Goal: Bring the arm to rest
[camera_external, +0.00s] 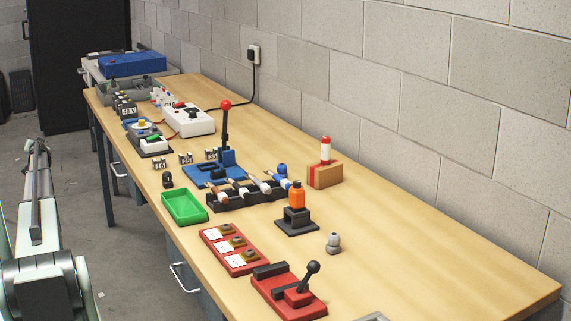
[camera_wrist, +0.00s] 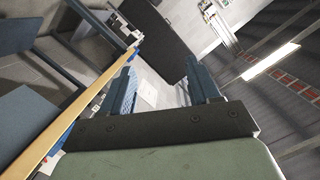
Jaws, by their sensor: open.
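My gripper (camera_wrist: 161,64) shows in the wrist view with its two blue-grey fingers apart and nothing between them. It points out over the room, with the table edge to its left. In the external view, part of my arm (camera_external: 40,270) stands at the lower left, beside the workbench and off its top. I cannot make out my gripper's fingers in the external view.
A block wall (camera_external: 420,80) runs behind. The right bench end is mostly clear.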

